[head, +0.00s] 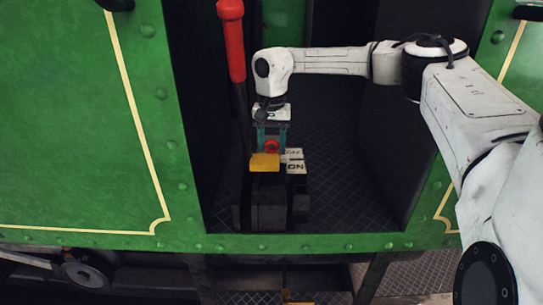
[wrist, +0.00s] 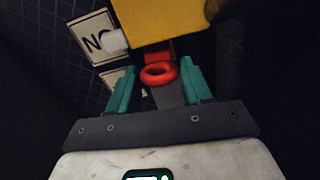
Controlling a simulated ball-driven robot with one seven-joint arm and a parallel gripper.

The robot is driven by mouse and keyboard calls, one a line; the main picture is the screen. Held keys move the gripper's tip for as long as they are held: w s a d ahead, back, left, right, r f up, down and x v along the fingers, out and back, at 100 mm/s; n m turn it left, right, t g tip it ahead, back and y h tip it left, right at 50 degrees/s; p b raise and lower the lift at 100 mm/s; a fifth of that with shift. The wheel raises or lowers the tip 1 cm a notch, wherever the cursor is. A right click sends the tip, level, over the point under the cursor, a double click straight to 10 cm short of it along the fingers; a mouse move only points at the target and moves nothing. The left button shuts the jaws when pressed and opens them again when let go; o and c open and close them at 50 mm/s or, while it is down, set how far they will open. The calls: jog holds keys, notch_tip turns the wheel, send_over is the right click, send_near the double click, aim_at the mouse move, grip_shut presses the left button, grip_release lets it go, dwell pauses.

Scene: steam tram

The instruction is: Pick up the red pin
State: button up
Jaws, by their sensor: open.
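The red pin shows its ring-shaped head (head: 271,146) in the head view, just behind a yellow block. In the wrist view the red ring (wrist: 158,73) lies between the two teal fingers, with a bit of red beside the yellow part. My gripper (head: 271,136) points down over the pin and is open, one finger on each side of the ring; in the wrist view the gripper (wrist: 163,85) shows gaps between ring and fingers. The rest of the pin is hidden.
The yellow block (head: 265,162) sits on a dark box (head: 268,205), with white lettered plates (head: 295,160) beside it. A red-handled lever (head: 232,40) stands close to the left of my arm. Green tram walls (head: 80,120) frame the doorway; dark tread floor lies right.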

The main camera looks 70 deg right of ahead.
aim_at(272, 151)
notch_tip(272, 151, down, 4)
jog(key=shift+r, duration=0.2)
jog(key=shift+c, duration=0.3)
jog(key=shift+r, duration=0.1)
jog(key=c, duration=0.7)
